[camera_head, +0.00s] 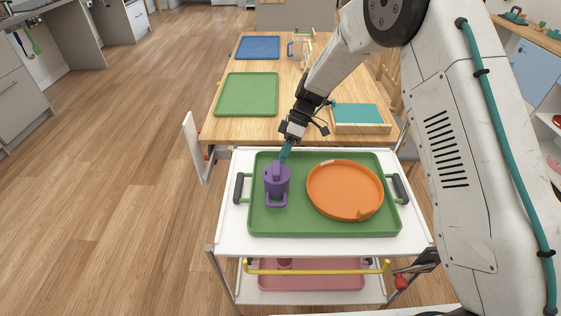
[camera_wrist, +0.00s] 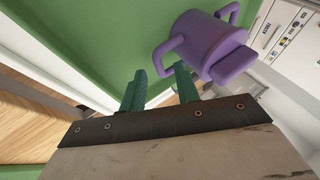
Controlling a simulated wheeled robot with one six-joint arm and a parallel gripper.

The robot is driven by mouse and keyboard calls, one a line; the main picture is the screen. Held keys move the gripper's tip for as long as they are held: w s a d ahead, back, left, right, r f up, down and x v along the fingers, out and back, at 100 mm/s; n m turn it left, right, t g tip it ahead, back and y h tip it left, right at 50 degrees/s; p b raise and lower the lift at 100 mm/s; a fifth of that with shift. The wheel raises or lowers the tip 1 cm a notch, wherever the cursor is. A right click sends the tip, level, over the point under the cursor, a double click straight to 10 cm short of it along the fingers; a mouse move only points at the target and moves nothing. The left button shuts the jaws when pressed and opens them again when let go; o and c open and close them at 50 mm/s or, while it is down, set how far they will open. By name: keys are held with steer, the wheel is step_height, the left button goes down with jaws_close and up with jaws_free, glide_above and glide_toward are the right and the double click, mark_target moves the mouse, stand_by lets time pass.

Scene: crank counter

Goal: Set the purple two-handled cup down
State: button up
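The purple two-handled cup (camera_head: 277,184) appears upright on the left part of the green tray (camera_head: 355,230), beside the orange round dish (camera_head: 345,190). My gripper (camera_head: 284,155) comes down from above at the cup's far handle. In the wrist view, the two teal fingertips (camera_wrist: 160,72) are spread apart. One handle of the purple cup (camera_wrist: 208,42) lies at the gap between them, with space visible beside it. My gripper looks open. Whether a finger touches the handle is hard to tell. The cup's base is partly hidden by its near handle in the head view.
The tray lies on a white trolley (camera_head: 230,240) with dark side handles. A lower shelf holds a pink tray (camera_head: 310,282). Behind stands a wooden table (camera_head: 225,128) with a green tray (camera_head: 247,94), a blue tray (camera_head: 258,48) and a teal-topped box (camera_head: 358,116).

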steer(key=v, duration=0.9)
steer(key=s+d+r+m+t+h, duration=0.1)
steer(key=s+d+r+m+t, duration=0.1)
steer(key=s+d+r+m, duration=0.5)
steer(key=s+d+r+t+h, duration=0.1)
steer(key=s+d+r, duration=0.3)
steer(key=s+r, duration=0.65)
steer(key=s+d+r+m+t+h, duration=0.1)
steer(key=s+d+m, duration=0.3)
steer(key=s, duration=0.7)
steer(key=s+d+r+m+t+h, duration=0.1)
steer(key=s+d+m, duration=0.4)
steer(key=s, duration=0.6)
steer(key=shift+d+m+t+h, duration=0.3)
steer(key=shift+d+t+h, duration=0.1)
steer(key=shift+t, duration=0.3)
steer(key=shift+s, duration=0.15)
